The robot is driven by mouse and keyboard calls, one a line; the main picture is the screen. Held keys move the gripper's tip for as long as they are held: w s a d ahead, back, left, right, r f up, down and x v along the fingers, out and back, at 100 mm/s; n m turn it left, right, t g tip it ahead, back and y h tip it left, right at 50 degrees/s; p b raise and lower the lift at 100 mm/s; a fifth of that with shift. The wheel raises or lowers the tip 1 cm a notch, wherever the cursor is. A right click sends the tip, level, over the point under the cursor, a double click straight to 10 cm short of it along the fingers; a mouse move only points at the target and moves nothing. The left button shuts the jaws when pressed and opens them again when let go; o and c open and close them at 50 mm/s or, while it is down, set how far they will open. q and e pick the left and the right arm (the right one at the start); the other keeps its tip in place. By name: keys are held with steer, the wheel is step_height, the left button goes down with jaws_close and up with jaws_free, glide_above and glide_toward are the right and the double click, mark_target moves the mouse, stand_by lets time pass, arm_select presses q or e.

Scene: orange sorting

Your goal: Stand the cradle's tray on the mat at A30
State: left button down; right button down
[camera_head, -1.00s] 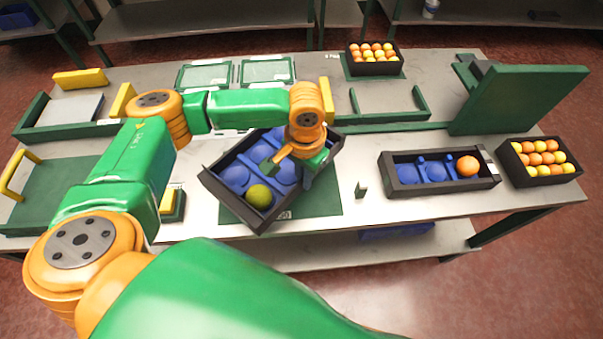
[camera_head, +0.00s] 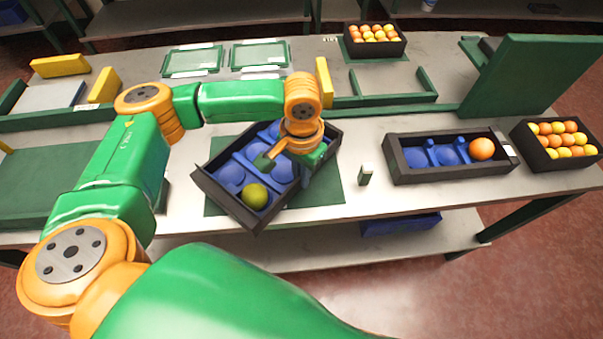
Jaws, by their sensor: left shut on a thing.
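My left gripper (camera_head: 292,160) is shut on a black tray (camera_head: 211,190) at its right end. The tray is turned askew over a green mat (camera_head: 318,192). Its near corner reaches past the mat's front edge in the picture, and it looks held above the mat, though the gap is hard to judge. The gripper hides part of the tray, and the tray hides much of the mat. No mat label is readable. My right gripper is not in view.
A second black tray (camera_head: 397,169) with blue cups and one orange stands to the right. Full fruit crates stand at right (camera_head: 540,160) and at the back (camera_head: 351,47). A green panel (camera_head: 540,80) rises at the back right.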

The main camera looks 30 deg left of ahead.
arm_select(q)
steer(key=shift+f, duration=0.25)
steer(key=c, duration=0.9)
jaws_free()
